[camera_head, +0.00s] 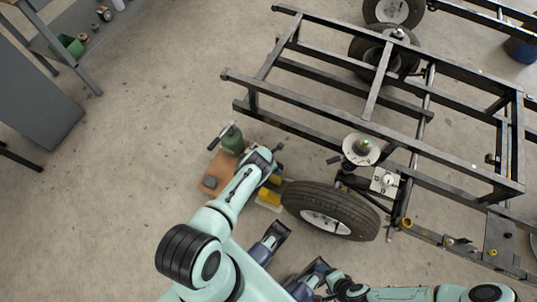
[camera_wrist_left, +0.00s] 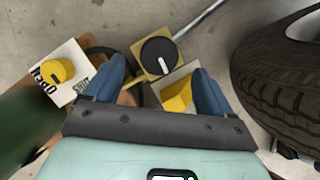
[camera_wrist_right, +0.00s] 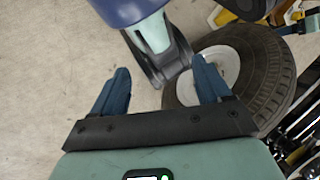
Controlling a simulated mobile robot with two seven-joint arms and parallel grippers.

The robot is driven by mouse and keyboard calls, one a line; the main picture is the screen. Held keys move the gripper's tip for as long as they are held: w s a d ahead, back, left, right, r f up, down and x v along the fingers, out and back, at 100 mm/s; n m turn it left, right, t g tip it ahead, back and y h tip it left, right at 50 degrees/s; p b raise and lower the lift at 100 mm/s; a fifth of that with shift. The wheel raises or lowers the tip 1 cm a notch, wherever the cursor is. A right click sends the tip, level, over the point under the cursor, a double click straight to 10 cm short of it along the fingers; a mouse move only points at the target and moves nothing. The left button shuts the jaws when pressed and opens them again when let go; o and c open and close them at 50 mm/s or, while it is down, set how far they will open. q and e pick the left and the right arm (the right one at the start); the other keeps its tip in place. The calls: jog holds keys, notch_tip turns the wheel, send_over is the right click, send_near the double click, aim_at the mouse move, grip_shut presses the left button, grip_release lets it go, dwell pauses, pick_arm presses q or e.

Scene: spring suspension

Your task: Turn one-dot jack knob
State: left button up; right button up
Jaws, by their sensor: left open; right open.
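In the left wrist view a black round knob (camera_wrist_left: 158,55) with a white line sits on a yellowish block, just beyond my left gripper (camera_wrist_left: 158,92). The left gripper is open with blue fingers apart, nothing held between them. A yellow knob (camera_wrist_left: 57,72) on a white lettered plate (camera_wrist_left: 76,62) is left of the fingers. A yellow part (camera_wrist_left: 178,95) shows between the fingers. I cannot make out dot marks on either knob. In the head view a green bottle jack (camera_head: 232,140) stands beside my left wrist. My right gripper (camera_wrist_right: 160,92) is open and empty.
A tyre (camera_head: 330,210) lies close to the right of the left gripper; it also shows in the right wrist view (camera_wrist_right: 262,75). A black metal frame (camera_head: 375,85) fills the right. A brown board (camera_head: 217,172) lies under the jack.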

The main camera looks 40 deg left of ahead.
pick_arm(q)
jog(key=d+p+v, duration=0.1)
jog(key=p+v, duration=0.3)
jog(key=v, duration=0.2)
jog(key=shift+a+r, duration=0.3)
jog(key=shift+a, duration=0.25)
pick_arm(e)
jog(key=shift+g, duration=0.5)
jog(key=shift+s+a+r, duration=0.1)
jog(key=shift+s+r, duration=0.3)
jog(key=shift+r, duration=0.35)
jog(key=shift+s+a+r, duration=0.1)
jog(key=shift+s+r, duration=0.35)
jog(key=shift+r, duration=0.3)
jog(key=shift+s+r, duration=0.4)
jog(key=shift+r, duration=0.35)
pick_arm(q)
jog(key=shift+s, duration=0.1)
